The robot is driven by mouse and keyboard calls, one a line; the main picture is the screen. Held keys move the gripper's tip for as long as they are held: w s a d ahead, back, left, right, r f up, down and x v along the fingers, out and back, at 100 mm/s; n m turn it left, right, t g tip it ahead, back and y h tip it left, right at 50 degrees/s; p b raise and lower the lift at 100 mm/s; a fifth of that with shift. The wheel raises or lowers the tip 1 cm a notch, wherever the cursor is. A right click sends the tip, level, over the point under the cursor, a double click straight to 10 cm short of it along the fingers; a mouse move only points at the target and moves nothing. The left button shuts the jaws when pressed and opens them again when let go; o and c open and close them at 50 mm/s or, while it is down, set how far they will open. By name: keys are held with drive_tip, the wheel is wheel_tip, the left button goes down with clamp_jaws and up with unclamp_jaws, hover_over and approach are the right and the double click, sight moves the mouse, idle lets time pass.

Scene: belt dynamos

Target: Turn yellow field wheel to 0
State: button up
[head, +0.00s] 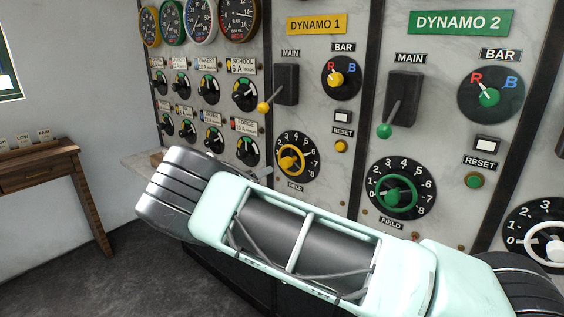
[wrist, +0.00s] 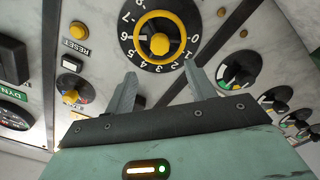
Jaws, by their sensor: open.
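The yellow field wheel (head: 298,152) sits on a round black numbered dial on the Dynamo 1 panel, above the FIELD label. In the wrist view, the yellow wheel (wrist: 180,22) shows as a ring with a round yellow knob, and the 0 (wrist: 193,40) lies at the ring's right. In the head view my arm hides most of the gripper; a fingertip shows just left of the dial.
The yellow-handled main lever (head: 285,86), the R/B bar knob (head: 340,78) and the reset button (head: 341,146) are close to the wheel. The green field wheel (head: 399,190) is to its right. Small feeder knobs (head: 247,150) stand to its left. A wooden table (head: 60,165) stands far left.

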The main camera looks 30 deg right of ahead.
sight(283, 165)
drive_tip(key=p+x, duration=0.3)
drive_tip(key=x, duration=0.8)
drive_tip(key=shift+w+d+p, duration=0.1)
drive_tip(key=shift+d+p, duration=0.3)
drive_tip(key=shift+f, duration=0.1)
drive_tip(key=c, duration=1)
